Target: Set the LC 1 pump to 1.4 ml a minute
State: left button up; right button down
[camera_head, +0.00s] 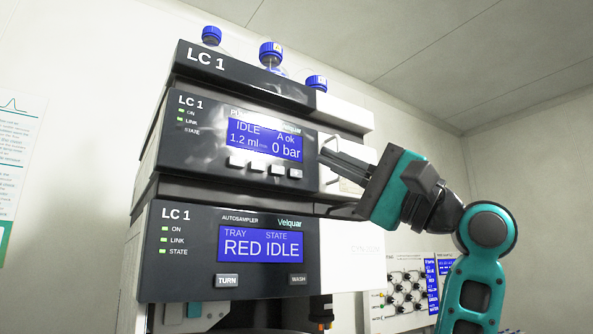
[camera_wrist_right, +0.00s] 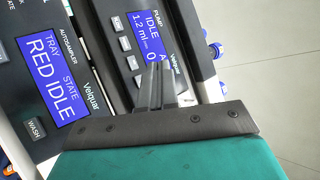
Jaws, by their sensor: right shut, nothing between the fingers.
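The LC 1 pump (camera_head: 182,140) is the middle module of a stack. Its blue display (camera_head: 265,140) reads IDLE, A ok, 1.2 ml per minute and 0 bar. Several small pale buttons (camera_head: 256,167) sit in a row below the display; their labels are too small to read. My right gripper (camera_head: 321,154) is shut and empty, its fingertips just right of the pump's display and buttons. In the right wrist view, the shut fingers (camera_wrist_right: 162,66) lie across part of the pump display (camera_wrist_right: 146,32); I cannot tell whether they touch it. My left gripper is not in view.
Below the pump is the autosampler (camera_head: 160,270), its display reading RED IDLE, with TURN and WASH buttons. Blue-capped bottles (camera_head: 271,50) stand on top of the stack. A panel with blue labels (camera_head: 405,290) is behind my right arm. Open space lies right of the stack.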

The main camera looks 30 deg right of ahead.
send_near(285, 162)
notch_tip(285, 162, up, 3)
jog(key=w+a, duration=0.1)
jog(key=a, duration=0.2)
jog(key=shift+w+d+f+p, duration=0.2)
jog(key=shift+w+p, duration=0.1)
jog(key=shift+p, duration=0.15)
dwell(0.9)
jog(key=shift+w, duration=0.1)
dwell(0.4)
jog(key=shift+w, duration=0.3)
jog(key=shift+w+p, duration=0.3)
jog(key=shift+w, duration=0.15)
dwell(0.6)
jog(key=shift+s, duration=0.85)
